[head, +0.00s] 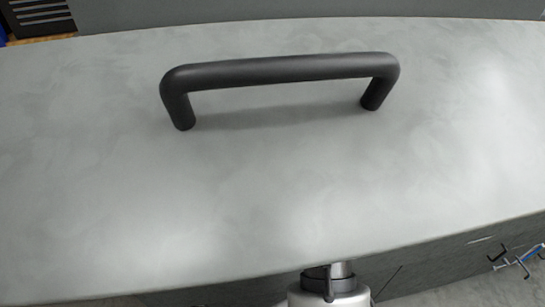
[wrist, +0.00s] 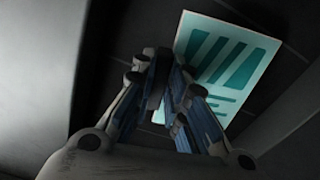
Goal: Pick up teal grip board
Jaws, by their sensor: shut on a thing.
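The teal grip board (wrist: 236,62) shows in the wrist view as a pale, tilted flat board with teal stripes, up and right of centre. The fingers hide the near left part of the board. The exact contact at the fingertips is dark and hard to make out. In the head view neither the board nor my gripper shows.
In the head view a broad grey surface (head: 270,190) with a black bar handle (head: 280,70) fills most of the picture. A blue and black clamp-like item (head: 520,262) is at the lower right. In the wrist view a pale upright face (wrist: 35,70) stands at the left, beside dark surroundings.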

